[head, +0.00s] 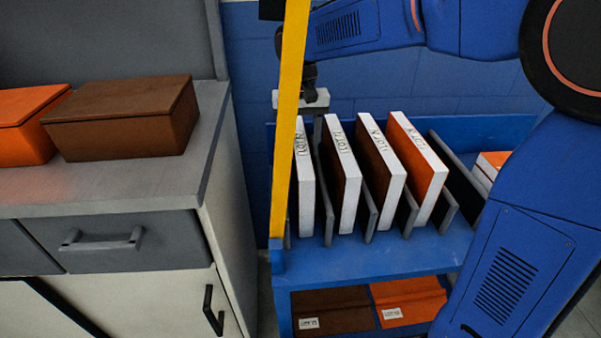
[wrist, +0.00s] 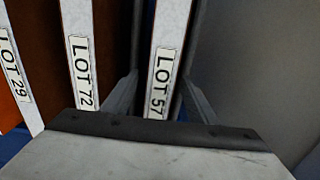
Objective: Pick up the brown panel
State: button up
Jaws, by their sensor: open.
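Several upright panels with white edges and lot labels stand in slots of a blue rack (head: 400,262). In the head view one panel (head: 372,150) shows a brown face, and one at the right (head: 422,165) an orange face. My open gripper (head: 314,100) is above the leftmost panel (head: 305,185), partly behind a yellow post. In the wrist view my gripper's fingers (wrist: 160,98) are apart, on either side of the panel labelled LOT 57 (wrist: 165,60); its face colour is unclear. LOT 72 (wrist: 80,60) and LOT 29 (wrist: 14,80) are to its left, with brown faces between.
The yellow post (head: 291,110) rises at the rack's left front corner. A brown box (head: 125,118) and an orange box (head: 25,125) sit on the grey counter (head: 190,175) at left. Brown (head: 330,310) and orange (head: 408,302) items lie on the lower shelf. Grey dividers stand between the panels.

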jog(key=shift+f, duration=0.3)
jog(key=shift+c, duration=0.7)
grip_shut()
jog(key=shift+r, duration=0.15)
notch_tip(320, 180, up, 31)
dwell(1.3)
